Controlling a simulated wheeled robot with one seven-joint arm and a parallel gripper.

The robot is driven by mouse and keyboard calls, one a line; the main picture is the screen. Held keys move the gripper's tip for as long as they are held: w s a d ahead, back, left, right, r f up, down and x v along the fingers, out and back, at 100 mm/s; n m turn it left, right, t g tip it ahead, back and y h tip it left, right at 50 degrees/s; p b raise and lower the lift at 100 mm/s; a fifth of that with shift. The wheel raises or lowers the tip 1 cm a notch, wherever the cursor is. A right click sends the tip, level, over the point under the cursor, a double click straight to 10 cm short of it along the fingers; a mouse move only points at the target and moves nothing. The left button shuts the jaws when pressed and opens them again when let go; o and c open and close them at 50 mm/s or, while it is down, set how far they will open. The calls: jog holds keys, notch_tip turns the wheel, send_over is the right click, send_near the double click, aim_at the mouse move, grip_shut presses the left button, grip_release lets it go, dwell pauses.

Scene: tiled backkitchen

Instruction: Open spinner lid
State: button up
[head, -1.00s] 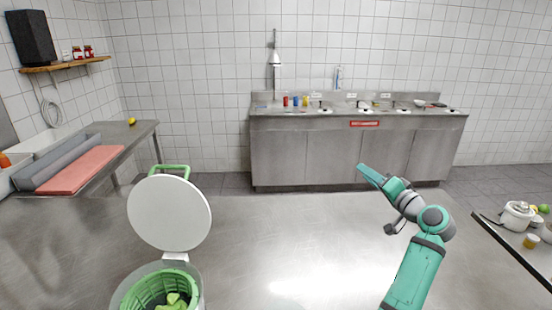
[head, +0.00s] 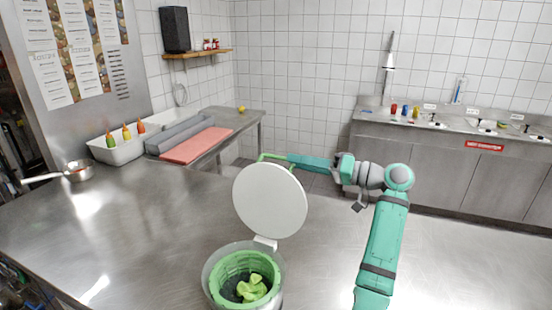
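The salad spinner (head: 214,277) stands on the steel counter at the lower middle of the head view. Its round white lid (head: 270,201) stands raised, hinged at the back right of the rim. The spinner is uncovered, showing a green basket (head: 222,268) with leafy green pieces (head: 252,288) inside. A green handle (head: 268,156) shows above the lid's top edge. My gripper (head: 292,160) points left, its teal fingers level with the lid's upper right edge and close to the handle in the picture. I cannot tell whether they touch or whether the fingers are apart.
The steel counter (head: 150,225) is clear left of the spinner. A saucepan (head: 78,171) lies at its far left. A white bin (head: 118,150) with bottles and a pink board (head: 196,145) are at the back left. A sink unit (head: 440,165) stands along the back wall.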

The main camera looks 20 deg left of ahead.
aim_at(266, 156)
jog(key=a, duration=0.7)
jog(key=shift+w+a, duration=0.15)
jog(key=shift+w, duration=0.2)
grip_shut()
